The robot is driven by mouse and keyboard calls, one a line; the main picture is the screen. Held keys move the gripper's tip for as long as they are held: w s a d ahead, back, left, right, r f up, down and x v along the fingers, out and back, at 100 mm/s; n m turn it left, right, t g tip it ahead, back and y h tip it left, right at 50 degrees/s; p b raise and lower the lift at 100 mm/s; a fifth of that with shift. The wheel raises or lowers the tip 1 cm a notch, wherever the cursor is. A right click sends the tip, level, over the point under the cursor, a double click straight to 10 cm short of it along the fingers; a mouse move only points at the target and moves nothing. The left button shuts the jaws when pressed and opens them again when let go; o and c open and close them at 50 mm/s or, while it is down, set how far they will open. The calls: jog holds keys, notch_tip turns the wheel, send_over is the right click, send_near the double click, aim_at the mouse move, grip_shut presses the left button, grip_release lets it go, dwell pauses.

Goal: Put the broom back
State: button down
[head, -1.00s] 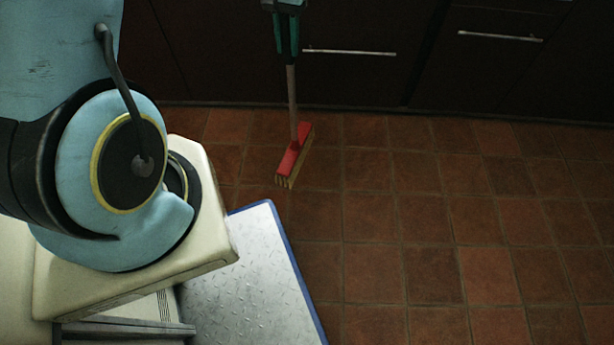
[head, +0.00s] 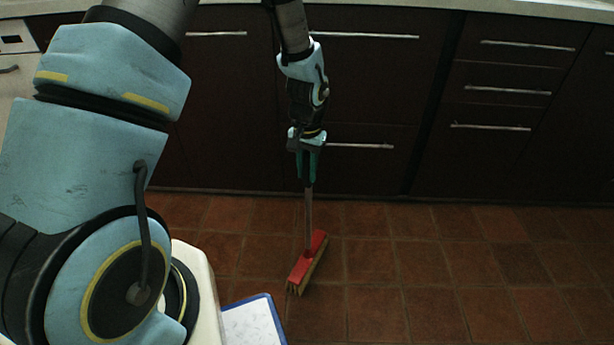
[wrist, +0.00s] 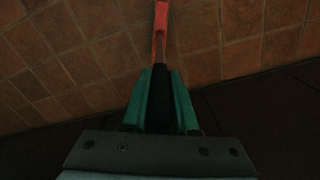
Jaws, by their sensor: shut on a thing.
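The broom has a red head (head: 308,262) with pale bristles and a thin handle (head: 308,212) rising nearly upright from it. My gripper (head: 307,176), with green fingers, is shut on the upper part of the handle. The head hangs at or just above the tiled floor; I cannot tell if it touches. In the wrist view the dark handle lies between the green fingers (wrist: 160,100), and a red part of the broom (wrist: 160,35) extends beyond them. The top of the handle is hidden by my gripper.
Dark cabinets with drawers (head: 500,110) and metal handles line the back, under a pale countertop (head: 400,12). An appliance with a white front (head: 15,85) stands at the far left. The tiled floor (head: 450,285) to the right is clear.

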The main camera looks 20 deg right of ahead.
aim_at(307, 152)
jog(key=shift+f, duration=0.65)
jog(key=c, duration=0.7)
grip_release()
notch_tip(307, 152, up, 12)
jog(key=shift+r+p, duration=0.15)
jog(key=shift+p, duration=1.05)
jog(key=w+a+r+n+t, duration=0.1)
jog(key=a+r+n, duration=0.15)
jog(key=a, duration=0.65)
jog(key=w+a+r+n, duration=0.15)
jog(key=a+r, duration=0.25)
jog(key=a, duration=0.4)
jog(key=s+a+r+n, duration=0.1)
jog(key=s+a, duration=0.1)
jog(key=a, duration=0.2)
jog(key=s+a+r+n, duration=0.1)
jog(key=s+a, duration=0.1)
jog(key=a, duration=0.2)
jog(key=s+a+r+n, duration=0.1)
jog(key=s+a+n, duration=0.1)
jog(key=a, duration=0.2)
jog(key=shift+a+t, duration=0.3)
jog(key=shift+t, duration=0.1)
